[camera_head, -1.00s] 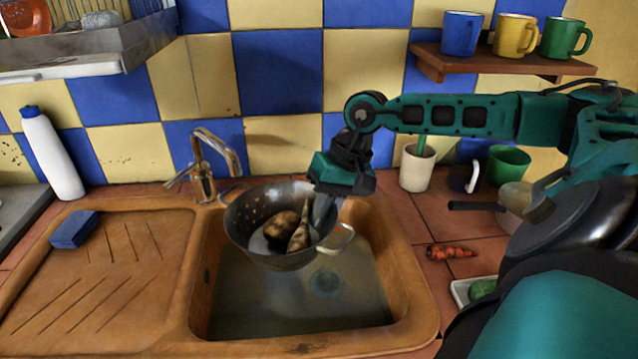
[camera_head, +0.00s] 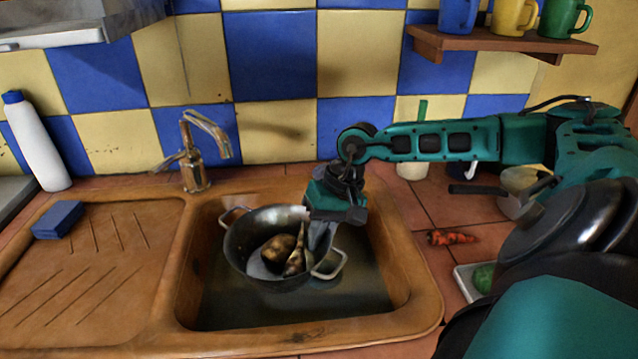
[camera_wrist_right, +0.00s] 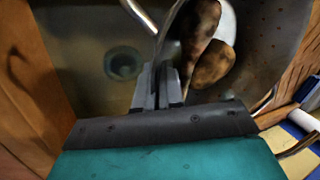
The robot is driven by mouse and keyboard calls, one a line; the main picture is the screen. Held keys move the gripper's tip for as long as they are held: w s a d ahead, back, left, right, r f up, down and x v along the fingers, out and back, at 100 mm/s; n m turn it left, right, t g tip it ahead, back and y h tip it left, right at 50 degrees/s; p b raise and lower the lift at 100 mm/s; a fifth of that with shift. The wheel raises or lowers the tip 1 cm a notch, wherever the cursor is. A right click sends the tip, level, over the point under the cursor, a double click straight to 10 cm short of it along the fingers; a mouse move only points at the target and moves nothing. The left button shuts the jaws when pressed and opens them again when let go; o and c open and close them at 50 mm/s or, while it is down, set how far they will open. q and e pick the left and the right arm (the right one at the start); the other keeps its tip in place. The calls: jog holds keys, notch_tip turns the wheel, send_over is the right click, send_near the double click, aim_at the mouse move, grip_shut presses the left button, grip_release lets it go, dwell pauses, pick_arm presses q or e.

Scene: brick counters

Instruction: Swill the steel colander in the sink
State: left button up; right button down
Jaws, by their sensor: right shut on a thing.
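The steel colander (camera_head: 240,248) is in the basin of the brown sink (camera_head: 415,290), with its two loop handles showing. It holds a brown potato-like lump (camera_head: 278,249) and a long tapered root (camera_head: 296,262). My right gripper (camera_head: 322,232) is shut on the colander's right side; its fingertips are partly hidden. In the right wrist view, the closed fingers (camera_wrist_right: 158,88) meet at the colander's rim beside a handle (camera_wrist_right: 140,14). The colander hangs or rests low in the basin; I cannot tell if it touches the bottom. My left gripper is not in view.
The tap (camera_head: 196,150) stands behind the sink's left part. A blue sponge (camera_head: 58,219) lies on the drainboard (camera_head: 110,270), near a white bottle (camera_head: 35,140). A mug shelf (camera_head: 500,42) hangs above.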

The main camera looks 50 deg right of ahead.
notch_tip(320, 180, down, 11)
jog(key=b, duration=0.8)
jog(key=shift+r+b, duration=0.2)
jog(key=shift+b, duration=0.1)
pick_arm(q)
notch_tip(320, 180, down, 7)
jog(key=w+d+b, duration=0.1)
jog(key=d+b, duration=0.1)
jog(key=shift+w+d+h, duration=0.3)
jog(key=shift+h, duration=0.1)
pick_arm(e)
jog(key=shift+f, duration=1.35)
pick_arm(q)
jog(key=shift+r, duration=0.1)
pick_arm(e)
jog(key=shift+r, duration=0.15)
jog(key=shift+r, duration=0.5)
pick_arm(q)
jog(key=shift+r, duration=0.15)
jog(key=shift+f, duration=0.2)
pick_arm(e)
jog(key=shift+f, duration=0.2)
